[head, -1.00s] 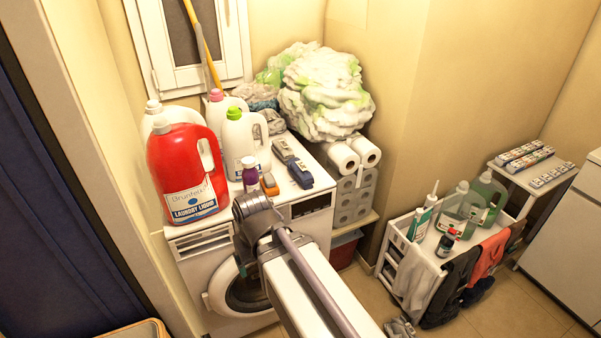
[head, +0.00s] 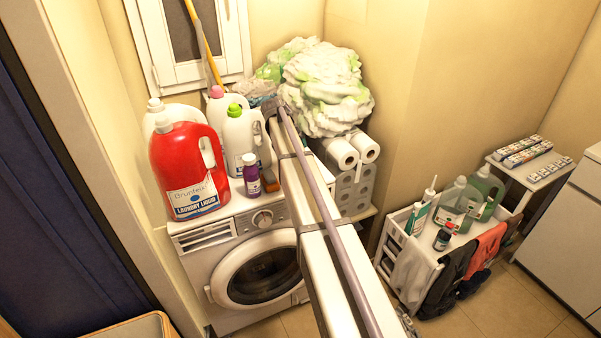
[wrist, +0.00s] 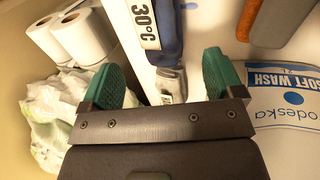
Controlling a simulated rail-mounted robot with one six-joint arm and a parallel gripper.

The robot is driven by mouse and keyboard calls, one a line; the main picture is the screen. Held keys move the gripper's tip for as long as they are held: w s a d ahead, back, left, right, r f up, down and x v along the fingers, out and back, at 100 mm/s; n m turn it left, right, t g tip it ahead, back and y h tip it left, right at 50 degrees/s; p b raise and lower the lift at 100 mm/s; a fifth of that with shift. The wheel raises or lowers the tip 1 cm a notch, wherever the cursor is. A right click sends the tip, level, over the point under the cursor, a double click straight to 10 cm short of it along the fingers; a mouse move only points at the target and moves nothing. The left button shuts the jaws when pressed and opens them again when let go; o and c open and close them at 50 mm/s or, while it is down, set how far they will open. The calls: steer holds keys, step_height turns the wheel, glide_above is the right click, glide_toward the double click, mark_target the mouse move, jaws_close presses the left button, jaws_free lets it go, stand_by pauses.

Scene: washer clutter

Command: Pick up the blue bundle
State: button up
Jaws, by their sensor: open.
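The blue bundle (wrist: 170,42) is a folded dark-blue thing with a white band reading "30°C". In the wrist view it lies at the upper middle, on the white washer top. A grey end of it, or a grey thing touching it, shows below; I cannot tell which. My gripper (wrist: 165,68) is open, its green fingertips apart on either side of the bundle's lower end. Nothing is held between them. Whether the fingers are level with the bundle or above it is unclear. In the head view my arm hides the bundle and the gripper.
A red detergent bottle (head: 183,168), white bottles (head: 241,140) and a purple bottle (head: 251,172) stand left on the washer (head: 262,275). Paper rolls (head: 342,153) and a white-green plastic heap (head: 325,90) are at right and behind. An orange-brown thing (wrist: 247,18) lies near the gripper.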

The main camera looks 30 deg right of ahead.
steer(key=b+x, duration=0.1)
steer(key=x, duration=0.2)
steer(key=shift+a+f, duration=0.1)
steer(key=shift+a, duration=0.1)
steer(key=shift+d+f+b, duration=0.1)
steer(key=shift+f+b, duration=0.05)
steer(key=shift+b, duration=0.15)
steer(key=b+x, duration=0.4)
steer(key=x, duration=0.1)
steer(key=shift+d+b, duration=0.1)
steer(key=shift+b, duration=0.3)
steer(key=shift+r, duration=0.25)
steer(key=c, duration=1.1)
steer(key=shift+o, duration=0.2)
